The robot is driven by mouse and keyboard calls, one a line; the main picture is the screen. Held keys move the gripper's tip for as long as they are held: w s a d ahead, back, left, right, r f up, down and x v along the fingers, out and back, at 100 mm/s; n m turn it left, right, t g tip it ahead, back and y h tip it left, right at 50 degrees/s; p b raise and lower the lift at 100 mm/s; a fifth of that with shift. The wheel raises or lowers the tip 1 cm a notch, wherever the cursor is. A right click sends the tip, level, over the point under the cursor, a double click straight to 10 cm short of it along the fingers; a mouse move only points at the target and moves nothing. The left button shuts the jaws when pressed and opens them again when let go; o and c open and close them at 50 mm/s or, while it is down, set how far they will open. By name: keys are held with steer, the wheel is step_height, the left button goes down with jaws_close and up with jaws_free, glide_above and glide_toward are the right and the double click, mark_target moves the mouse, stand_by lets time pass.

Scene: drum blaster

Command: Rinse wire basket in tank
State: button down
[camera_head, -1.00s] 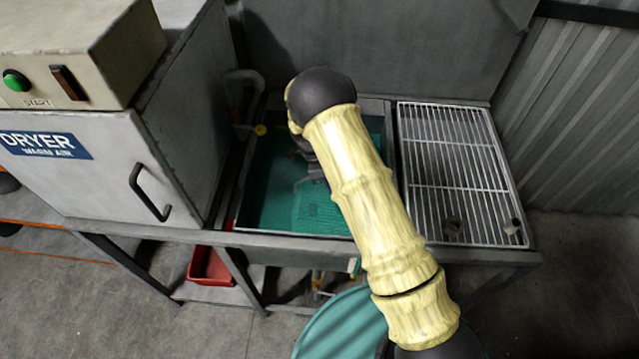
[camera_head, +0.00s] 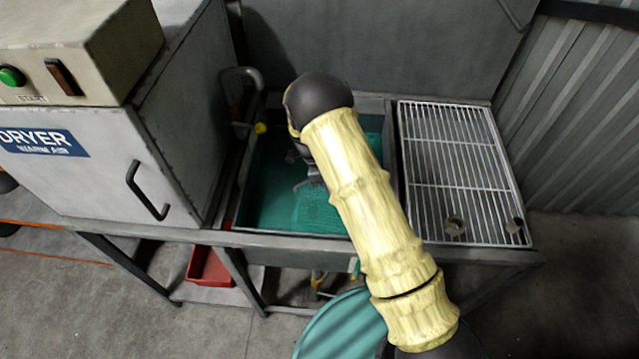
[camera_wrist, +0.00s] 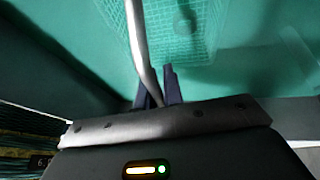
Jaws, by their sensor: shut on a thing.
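The tank (camera_head: 258,208) is a metal basin of green liquid in the middle of the head view. The wire basket (camera_head: 318,212) shows as a faint mesh shape under the green liquid. In the wrist view the basket's mesh (camera_wrist: 175,35) lies below the surface, and a grey metal handle rod (camera_wrist: 138,45) runs from it up to my gripper. My gripper (camera_wrist: 158,85) is shut on this handle, with dark fingers around it. In the head view my gripper (camera_head: 308,184) is over the tank, partly hidden by my arm.
A grey dryer (camera_head: 100,180) with a handle and green start button stands left of the tank. A wire draining rack (camera_head: 455,165) is on the right. A tap with a yellow knob (camera_head: 261,128) is at the tank's left edge. A red tray (camera_head: 209,268) sits below.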

steer(key=shift+r, duration=0.35)
stand_by(0.3)
steer(key=shift+r+p, duration=0.35)
steer(key=shift+r, duration=0.15)
stand_by(0.8)
steer(key=shift+f, duration=0.35)
stand_by(1.1)
steer(key=shift+r, duration=0.5)
stand_by(0.5)
step_height(320, 180, up, 27)
steer(key=p, duration=1.7)
steer(key=shift+f, duration=0.2)
stand_by(0.5)
